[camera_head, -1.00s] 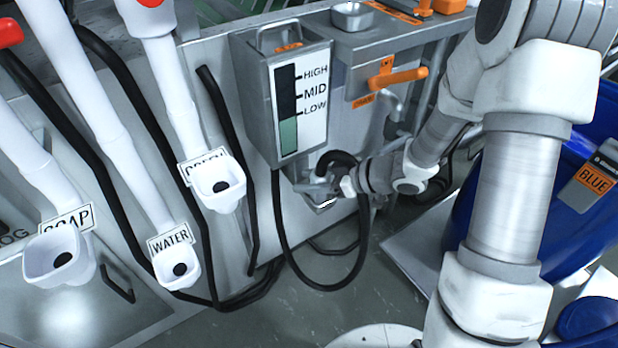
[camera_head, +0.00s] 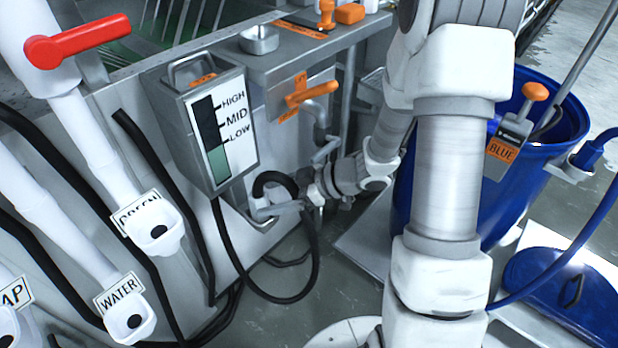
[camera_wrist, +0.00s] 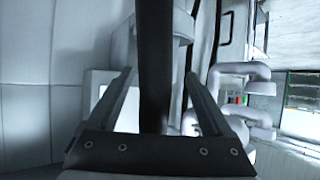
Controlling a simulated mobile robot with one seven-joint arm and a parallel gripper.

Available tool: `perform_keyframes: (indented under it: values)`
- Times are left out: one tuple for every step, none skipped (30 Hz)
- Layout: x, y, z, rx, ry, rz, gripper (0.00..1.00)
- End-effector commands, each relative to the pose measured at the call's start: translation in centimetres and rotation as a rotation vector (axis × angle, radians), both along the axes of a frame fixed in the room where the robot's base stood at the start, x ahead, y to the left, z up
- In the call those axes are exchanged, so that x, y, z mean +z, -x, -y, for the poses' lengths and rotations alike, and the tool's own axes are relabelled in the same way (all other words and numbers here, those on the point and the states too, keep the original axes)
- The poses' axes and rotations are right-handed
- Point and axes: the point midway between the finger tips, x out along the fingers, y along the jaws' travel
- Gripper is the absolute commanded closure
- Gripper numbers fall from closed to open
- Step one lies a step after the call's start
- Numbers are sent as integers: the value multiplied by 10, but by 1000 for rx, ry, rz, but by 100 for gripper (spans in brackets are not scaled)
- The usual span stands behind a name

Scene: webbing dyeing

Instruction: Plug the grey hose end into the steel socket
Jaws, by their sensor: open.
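My gripper (camera_head: 272,207) is low beside the steel tank with the level gauge, at the upper loop of a black hose (camera_head: 312,262). In the wrist view my gripper (camera_wrist: 159,76) has its two fingers apart, and the black hose (camera_wrist: 154,50) runs upright between them. I cannot tell whether either finger touches it. The hose hangs in a loop towards the floor. I cannot clearly make out a grey hose end; my gripper may cover it. A small steel fitting (camera_head: 246,220) shows below the gauge tank, partly behind my gripper. I cannot tell whether it is the steel socket.
The gauge tank (camera_head: 172,108) stands above my gripper. White spouts labelled GREEN (camera_head: 150,215) and WATER (camera_head: 118,318) are at left, with black hoses behind. An orange-handled valve (camera_head: 312,92) is above. A blue barrel (camera_head: 512,225) stands right of my arm. Some floor is open.

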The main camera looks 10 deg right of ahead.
Motion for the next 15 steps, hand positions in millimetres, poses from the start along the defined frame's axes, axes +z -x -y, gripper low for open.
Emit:
perform_keyframes:
  values:
    - [12, 4, 12, -5, 0, 1, 16]
    - [16, 6, 18, -5, 0, 1, 16]
    - [20, 10, 26, -5, 1, 1, 16]
    - [24, 12, 32, -5, 1, 1, 16]
    - [27, 15, 38, -4, 0, 1, 16]
    - [31, 18, 45, -4, 1, 0, 16]
    - [34, 20, 50, -4, 0, 1, 16]
    - [37, 22, 55, -3, 0, 2, 16]
    - [40, 24, 62, -4, 0, 1, 16]
    - [42, 26, 66, -3, 1, 1, 16]
    - [44, 28, 69, -3, 0, 2, 16]
    - [46, 30, 74, -1, 0, 2, 16]
    - [48, 31, 77, -1, 1, 2, 16]
    - [49, 32, 79, -2, 1, 2, 16]
    - [50, 33, 82, -1, 1, 2, 16]
